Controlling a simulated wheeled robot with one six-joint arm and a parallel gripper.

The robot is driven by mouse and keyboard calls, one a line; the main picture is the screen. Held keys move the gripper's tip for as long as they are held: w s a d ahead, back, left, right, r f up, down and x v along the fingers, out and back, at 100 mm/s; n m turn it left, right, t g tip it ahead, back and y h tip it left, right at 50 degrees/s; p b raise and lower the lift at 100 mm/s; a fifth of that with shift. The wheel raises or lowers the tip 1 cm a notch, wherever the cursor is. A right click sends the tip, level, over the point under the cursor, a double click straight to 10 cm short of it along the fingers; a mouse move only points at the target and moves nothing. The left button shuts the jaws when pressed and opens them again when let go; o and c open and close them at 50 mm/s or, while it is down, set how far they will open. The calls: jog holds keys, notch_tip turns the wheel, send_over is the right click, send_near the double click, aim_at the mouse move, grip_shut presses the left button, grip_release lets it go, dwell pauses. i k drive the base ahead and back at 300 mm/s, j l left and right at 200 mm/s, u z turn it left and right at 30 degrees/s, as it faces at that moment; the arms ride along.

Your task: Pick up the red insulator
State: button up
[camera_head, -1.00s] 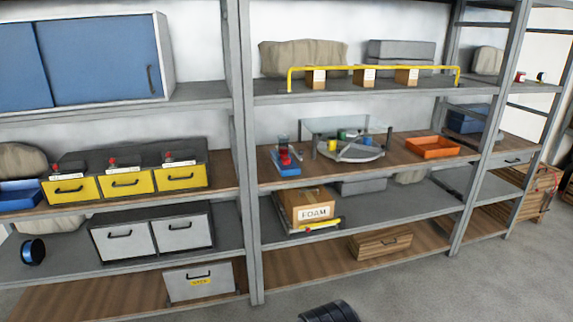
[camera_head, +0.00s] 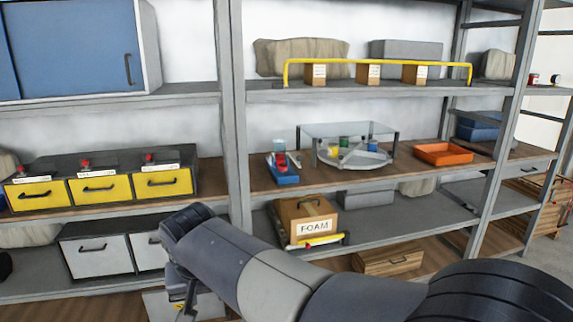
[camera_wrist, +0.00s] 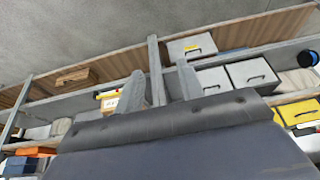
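A small red object (camera_head: 282,160) is in a blue holder (camera_head: 284,177) on the middle shelf, left of a glass-topped stand. It is too small to tell whether it is the insulator. Small red pieces (camera_head: 149,157) also sit on top of the yellow drawers. My gripper shows in the wrist view (camera_wrist: 161,70) with its two grey fingers apart and nothing between them. In the head view my arm reaches left across the lower shelves, well below and in front of the red object.
The glass-topped stand (camera_head: 350,129) covers a round tray (camera_head: 352,157) with coloured pieces. An orange tray (camera_head: 438,154) is to its right. A FOAM box (camera_head: 303,211) and yellow bar are on the shelf below. A yellow rail (camera_head: 378,61) fronts boxes above. A post (camera_head: 230,110) divides the bays.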

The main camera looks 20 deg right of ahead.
aim_at(283, 167)
jog(key=i+l, duration=0.45)
jog(key=i, duration=0.15)
jog(key=i+l, duration=0.95)
jog(key=i, duration=0.2)
jog(key=i+l, duration=0.45)
jog(key=i, duration=0.15)
jog(key=l+z, duration=0.05)
